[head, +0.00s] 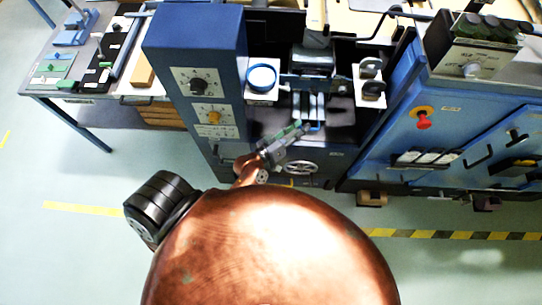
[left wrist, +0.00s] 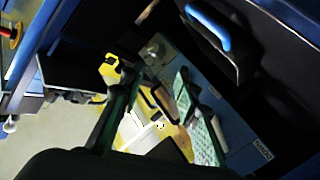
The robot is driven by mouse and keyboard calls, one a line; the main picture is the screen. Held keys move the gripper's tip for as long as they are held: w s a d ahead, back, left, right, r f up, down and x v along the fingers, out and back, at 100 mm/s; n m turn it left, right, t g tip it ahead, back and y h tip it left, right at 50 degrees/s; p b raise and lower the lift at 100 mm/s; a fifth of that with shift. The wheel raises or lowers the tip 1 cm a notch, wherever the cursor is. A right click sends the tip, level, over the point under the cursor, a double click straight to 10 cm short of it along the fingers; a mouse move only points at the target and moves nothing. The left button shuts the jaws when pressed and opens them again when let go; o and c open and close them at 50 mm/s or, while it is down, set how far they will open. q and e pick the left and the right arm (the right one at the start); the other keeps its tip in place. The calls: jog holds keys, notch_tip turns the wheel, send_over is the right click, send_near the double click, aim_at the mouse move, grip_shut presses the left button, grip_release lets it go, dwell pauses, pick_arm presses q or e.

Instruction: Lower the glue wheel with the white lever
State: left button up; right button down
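My left gripper (head: 297,133) reaches to the front of the blue machine (head: 195,60), just above a spoked handwheel (head: 300,167). In the left wrist view its two green-padded fingers (left wrist: 157,78) stand apart, with nothing clearly held between them. Past the fingers are yellow and white parts and a small grey knob (left wrist: 153,50). I cannot tell the white lever for certain in either view. Dark round wheels (head: 371,69) sit on a white plate at the machine's right; I cannot tell whether one is the glue wheel. My right gripper is not in view.
A blue cabinet with a red button (head: 424,121) stands at right. A bench with tools (head: 75,55) is at far left. The floor in front is clear.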

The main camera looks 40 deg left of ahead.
pick_arm(q)
jog(key=s+a+f+m+g, duration=0.1)
jog(key=s+f+g, duration=0.3)
jog(key=f, duration=0.5)
jog(key=s+a+f+m+g+y, duration=0.1)
jog(key=s+f+g, duration=0.3)
jog(key=s+f, duration=0.5)
jog(key=shift+a+f+m+g+b, duration=0.2)
jog(key=shift+a+m+g+b, duration=0.15)
jog(key=shift+a+m, duration=0.45)
jog(key=shift+c, duration=0.6)
